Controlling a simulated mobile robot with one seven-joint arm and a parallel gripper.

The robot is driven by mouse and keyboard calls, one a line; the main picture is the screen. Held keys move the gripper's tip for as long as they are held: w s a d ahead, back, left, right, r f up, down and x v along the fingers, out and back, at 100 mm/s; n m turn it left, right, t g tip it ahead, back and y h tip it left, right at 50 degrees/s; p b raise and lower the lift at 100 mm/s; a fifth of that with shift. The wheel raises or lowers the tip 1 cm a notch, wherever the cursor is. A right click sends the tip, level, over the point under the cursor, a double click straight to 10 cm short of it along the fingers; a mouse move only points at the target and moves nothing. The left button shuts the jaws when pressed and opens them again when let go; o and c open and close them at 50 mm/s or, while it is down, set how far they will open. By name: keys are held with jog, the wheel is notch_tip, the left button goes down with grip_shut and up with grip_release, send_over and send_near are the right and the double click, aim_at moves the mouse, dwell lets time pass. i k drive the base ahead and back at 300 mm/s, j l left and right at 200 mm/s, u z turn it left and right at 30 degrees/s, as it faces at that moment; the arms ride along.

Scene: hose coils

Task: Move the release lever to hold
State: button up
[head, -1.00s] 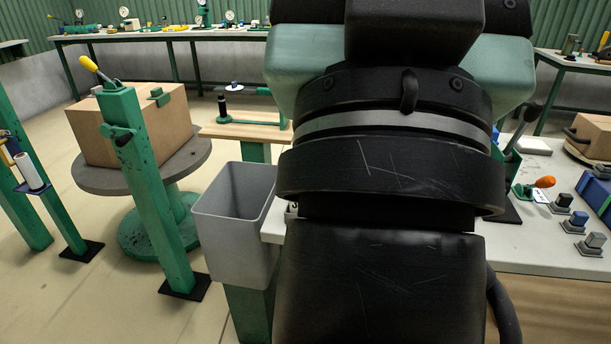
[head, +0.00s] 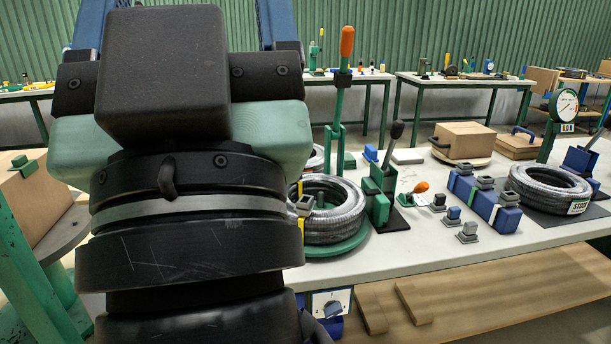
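Several levers stand on or by the white table, and I cannot tell which is the release lever. A tall green lever with an orange grip (head: 346,42) stands upright behind the hose coil. A dark-knobbed lever (head: 396,131) leans slightly right from a green bracket (head: 380,190) beside the coil. A small orange-handled lever (head: 420,187) sits low on the tabletop, its handle tilted up to the right. No hold marking is readable. My arm's dark links fill the left of the head view. My gripper is out of view.
A grey hose coil (head: 347,212) lies on a green turntable on the white table (head: 440,255). Another coil (head: 540,190) lies at right near a round gauge (head: 564,105). Blue blocks (head: 480,205) and small grey-based switches lie between. A cardboard box (head: 463,140) stands behind.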

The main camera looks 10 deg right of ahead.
aim_at(422, 186)
jog(key=i+l+z, duration=0.15)
jog(key=i+l, duration=1.15)
